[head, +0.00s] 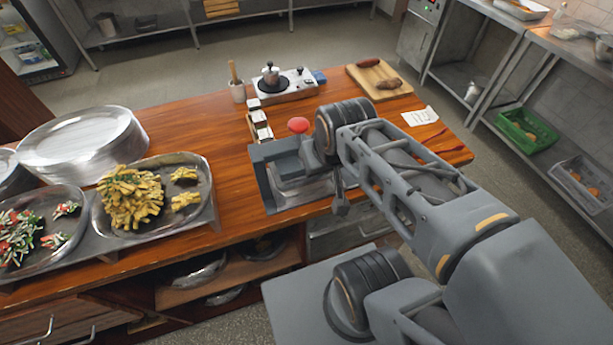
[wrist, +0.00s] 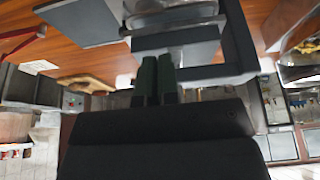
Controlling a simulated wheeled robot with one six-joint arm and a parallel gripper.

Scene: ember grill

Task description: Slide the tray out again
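A grey box-shaped grill (head: 262,152) stands on the wooden counter, its near side toward me. A shiny metal tray (head: 292,197) sits low inside its frame; my arm hides its right part. In the wrist view the tray's metal edge (wrist: 178,26) shows at the top, above a grey front panel. My gripper (head: 340,205) points down at the near right side of the grill. In the wrist view its two dark green fingers (wrist: 156,60) are almost together, their tips close to the tray front. I cannot see a handle between them.
A red round knob (head: 298,125) shows behind the grill. A hotplate with a pot (head: 284,86) and a board with brown food (head: 380,80) stand farther back. Large food platters (head: 185,222) and stacked plates (head: 82,145) fill the left. Open floor lies beyond the counter.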

